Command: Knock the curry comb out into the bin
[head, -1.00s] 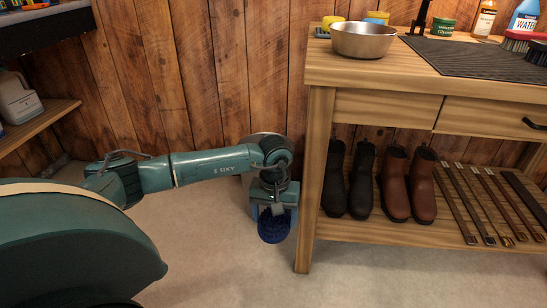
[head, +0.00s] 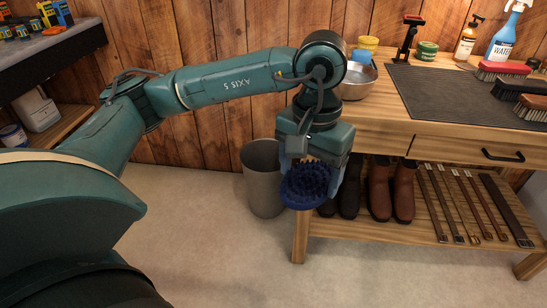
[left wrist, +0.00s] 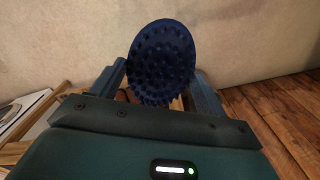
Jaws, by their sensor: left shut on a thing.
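The curry comb (head: 306,186) is a dark blue oval with rows of stubby teeth. In the left wrist view the curry comb (left wrist: 162,62) stands between the two blue fingers. The bin (head: 263,178) is a grey-brown round bin on the floor against the wooden wall. It is behind and left of the curry comb, and the gripper partly covers its right side. My right gripper is out of view.
The wooden bench (head: 385,122) is on the right, with a metal bowl (head: 357,80), a dark mat (head: 450,95), brushes and bottles on top. Boots (head: 391,190) and straps fill its lower shelf. The floor (head: 200,235) in front of the bin is clear.

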